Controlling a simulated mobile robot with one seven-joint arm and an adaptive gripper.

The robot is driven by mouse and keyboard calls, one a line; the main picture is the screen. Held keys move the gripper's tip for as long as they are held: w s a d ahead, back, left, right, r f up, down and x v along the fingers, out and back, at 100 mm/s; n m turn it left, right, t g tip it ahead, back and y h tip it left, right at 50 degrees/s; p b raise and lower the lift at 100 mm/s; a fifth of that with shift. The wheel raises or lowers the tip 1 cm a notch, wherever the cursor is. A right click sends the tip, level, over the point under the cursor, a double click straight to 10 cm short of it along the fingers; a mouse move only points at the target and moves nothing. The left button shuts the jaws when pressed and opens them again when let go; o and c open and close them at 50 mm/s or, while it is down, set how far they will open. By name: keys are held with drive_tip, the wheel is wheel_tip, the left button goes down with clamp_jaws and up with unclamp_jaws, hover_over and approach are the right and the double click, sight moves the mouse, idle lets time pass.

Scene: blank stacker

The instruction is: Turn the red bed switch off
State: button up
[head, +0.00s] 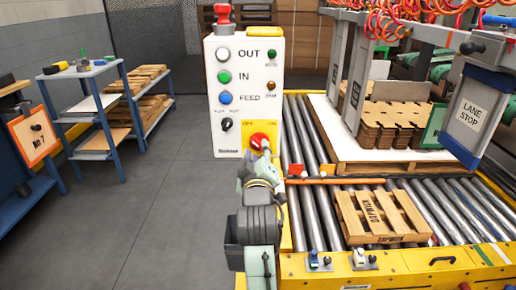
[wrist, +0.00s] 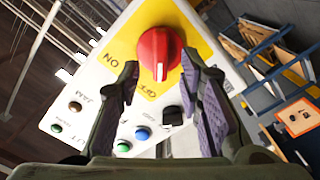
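The red bed switch (head: 259,141) is a round red knob on the yellow lower part of a white control panel (head: 214,110). In the wrist view the red knob (wrist: 153,55) has a white line on its grip and sits just beyond the fingertips, between them. The letters "ON" show on its left there, and part of an "OFF" label shows below it. My gripper (wrist: 158,75) is open, with one purple-padded finger on each side of the knob. I cannot tell whether either finger touches it. In the head view my arm partly covers the knob from below.
The panel also has white, green and blue buttons (head: 224,98) and a small black selector (head: 226,125). A roller conveyor (head: 318,215) with a pallet (head: 382,217) lies to the right. Blue shelving (head: 123,105) stands at left; the grey floor between is clear.

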drive_tip(key=shift+s, duration=2.35)
